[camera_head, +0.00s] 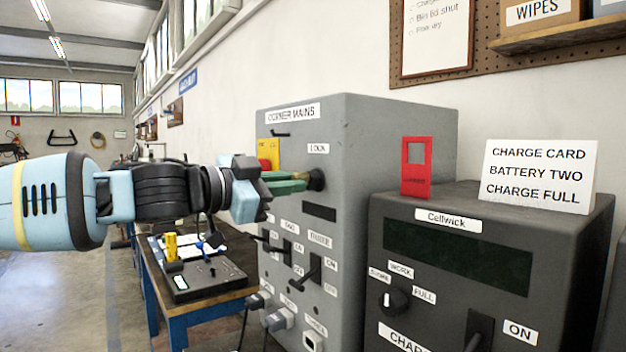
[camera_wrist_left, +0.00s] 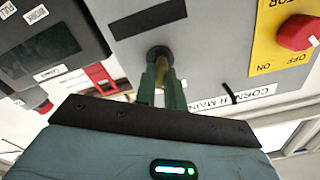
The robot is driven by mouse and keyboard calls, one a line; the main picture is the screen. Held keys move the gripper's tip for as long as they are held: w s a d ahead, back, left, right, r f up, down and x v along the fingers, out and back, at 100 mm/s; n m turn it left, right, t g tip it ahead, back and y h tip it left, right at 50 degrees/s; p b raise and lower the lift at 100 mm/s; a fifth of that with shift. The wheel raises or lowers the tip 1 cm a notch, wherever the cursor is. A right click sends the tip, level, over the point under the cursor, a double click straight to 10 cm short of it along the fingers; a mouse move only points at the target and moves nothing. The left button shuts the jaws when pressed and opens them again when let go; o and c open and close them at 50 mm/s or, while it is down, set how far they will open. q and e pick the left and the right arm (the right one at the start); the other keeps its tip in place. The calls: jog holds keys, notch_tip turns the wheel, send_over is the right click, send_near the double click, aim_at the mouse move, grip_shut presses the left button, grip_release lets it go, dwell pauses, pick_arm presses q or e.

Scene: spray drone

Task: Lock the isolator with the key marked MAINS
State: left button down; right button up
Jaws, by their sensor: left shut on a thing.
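The grey cabinet (camera_head: 350,125) is labelled CORNER MAINS. Its isolator is a red knob on a yellow plate (camera_head: 263,148); the knob (camera_wrist_left: 298,33) shows larger in the left wrist view, by ON and OFF marks. A black round lock (camera_head: 317,180) sits under a LOCK label (camera_head: 318,148). My left gripper (camera_head: 303,181) has its green fingers right at this lock. In the left wrist view the fingers (camera_wrist_left: 162,85) are shut on a small brass-coloured piece, apparently the key (camera_wrist_left: 159,74), against the lock (camera_wrist_left: 158,53). Its marking is hidden, and how deep it sits cannot be told.
A black hook (camera_head: 281,133) juts out above the yellow plate. Black levers (camera_head: 313,270) and plugs (camera_head: 280,318) stick out lower on the cabinet. A blue-legged bench (camera_head: 208,308) stands behind.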

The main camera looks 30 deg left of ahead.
pick_arm(q)
jog(key=n, duration=0.3)
jog(key=n+b, duration=0.1)
jog(key=n, duration=0.1)
jog(key=shift+f+n, duration=0.15)
jog(key=shift+n, duration=0.15)
jog(key=c, duration=1.4)
grip_release()
jog(key=p+v, duration=0.5)
jog(key=v, duration=0.2)
jog(key=shift+s+a, duration=0.15)
jog(key=shift+s, duration=0.2)
